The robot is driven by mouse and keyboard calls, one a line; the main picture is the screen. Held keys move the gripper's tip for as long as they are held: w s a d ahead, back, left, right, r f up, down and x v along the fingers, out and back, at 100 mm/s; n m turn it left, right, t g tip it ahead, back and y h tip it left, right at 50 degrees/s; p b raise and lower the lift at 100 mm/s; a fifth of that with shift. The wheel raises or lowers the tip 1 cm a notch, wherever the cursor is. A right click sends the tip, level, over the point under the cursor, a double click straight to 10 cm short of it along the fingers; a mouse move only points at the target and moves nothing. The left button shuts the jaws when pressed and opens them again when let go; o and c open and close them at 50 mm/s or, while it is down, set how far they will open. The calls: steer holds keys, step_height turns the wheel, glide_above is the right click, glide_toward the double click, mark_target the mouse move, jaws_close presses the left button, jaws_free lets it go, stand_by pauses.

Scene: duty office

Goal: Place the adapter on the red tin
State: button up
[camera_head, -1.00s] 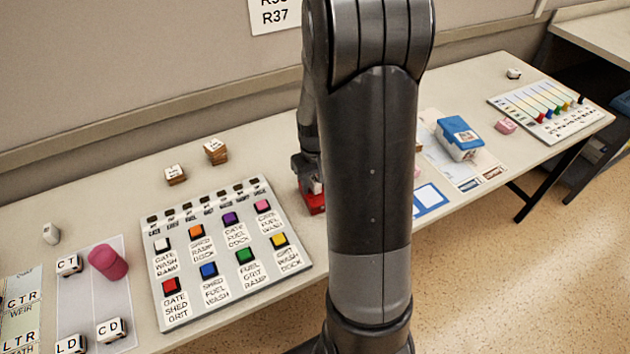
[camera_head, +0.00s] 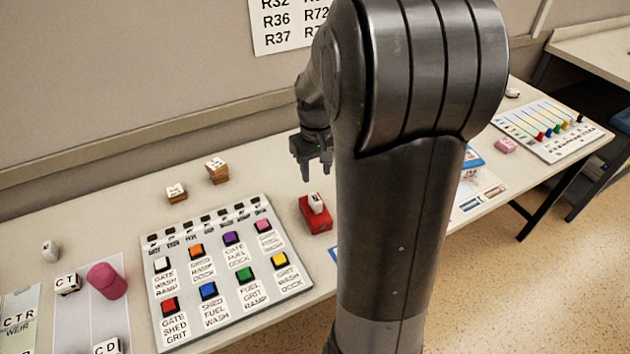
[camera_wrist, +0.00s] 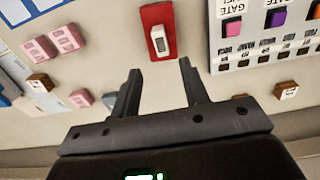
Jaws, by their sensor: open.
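The red tin (camera_head: 316,220) lies on the table just right of the button board. A small white adapter (camera_head: 315,203) with a dark face rests on top of the tin. In the wrist view the adapter (camera_wrist: 159,41) lies within the outline of the red tin (camera_wrist: 146,15), touching nothing else. My gripper (camera_head: 312,178) is in the air above and slightly behind the tin, apart from the adapter. In the wrist view my gripper (camera_wrist: 160,68) has its two fingers spread with nothing between them.
The button board (camera_head: 222,268) with coloured buttons is left of the tin. Two wooden stamps (camera_head: 217,171) (camera_head: 176,193) stand behind it. A pink cylinder (camera_head: 106,281) lies farther left. Pink blocks (camera_wrist: 67,38) and small wooden blocks show around the tin in the wrist view. The wall is close behind.

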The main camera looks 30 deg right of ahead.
steer(key=s+a+r+t, duration=0.2)
steer(key=s+a+r, duration=0.4)
steer(key=s, duration=0.2)
steer(key=s+a+r+t, duration=0.3)
steer(key=s+a+r, duration=0.3)
steer(key=s, duration=0.3)
steer(key=shift+s+a+r+t, duration=0.2)
steer(key=shift+s+a+t, duration=0.1)
steer(key=shift+a, duration=0.2)
